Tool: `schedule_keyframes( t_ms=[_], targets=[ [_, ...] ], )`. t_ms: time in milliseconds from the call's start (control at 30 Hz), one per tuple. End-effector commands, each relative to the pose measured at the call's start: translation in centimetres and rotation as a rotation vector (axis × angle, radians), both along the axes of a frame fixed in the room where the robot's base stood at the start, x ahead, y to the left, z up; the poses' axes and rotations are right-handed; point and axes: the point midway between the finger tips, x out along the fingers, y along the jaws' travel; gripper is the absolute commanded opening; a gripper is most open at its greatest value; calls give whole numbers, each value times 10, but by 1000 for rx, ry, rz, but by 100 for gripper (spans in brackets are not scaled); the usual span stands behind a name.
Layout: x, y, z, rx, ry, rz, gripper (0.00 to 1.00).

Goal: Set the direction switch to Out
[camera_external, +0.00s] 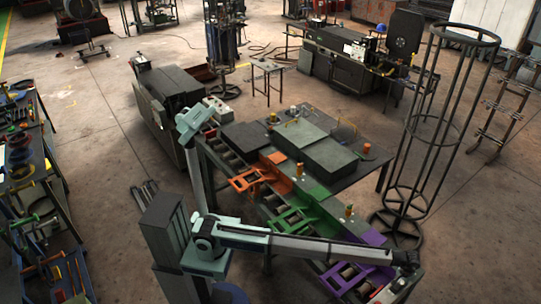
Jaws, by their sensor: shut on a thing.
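My gripper (408,262) is at the far end of my long dark forearm, low at the right, over the bench end by the purple unit (356,262). It is small and dark here. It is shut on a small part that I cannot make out. I cannot pick out the direction switch or read any Out mark. A pale control box (221,110) with red parts stands at the bench's back left, far from the gripper. I cannot tell whether the switch is on it.
Orange (262,178) and green (298,217) units with rollers line the bench front beside the purple one. A tall round cage frame (436,130) stands close at the right.

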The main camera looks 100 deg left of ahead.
Motion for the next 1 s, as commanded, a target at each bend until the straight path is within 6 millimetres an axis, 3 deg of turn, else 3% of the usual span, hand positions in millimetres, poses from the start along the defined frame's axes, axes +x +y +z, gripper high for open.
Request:
schedule_keyframes(
  t_ms=[600, 1000],
  targets=[
    [-8, -7, 0, 268, -256, -1, 0],
    [-8, -7, 6, 337, -319, 1, 0]
  ],
)
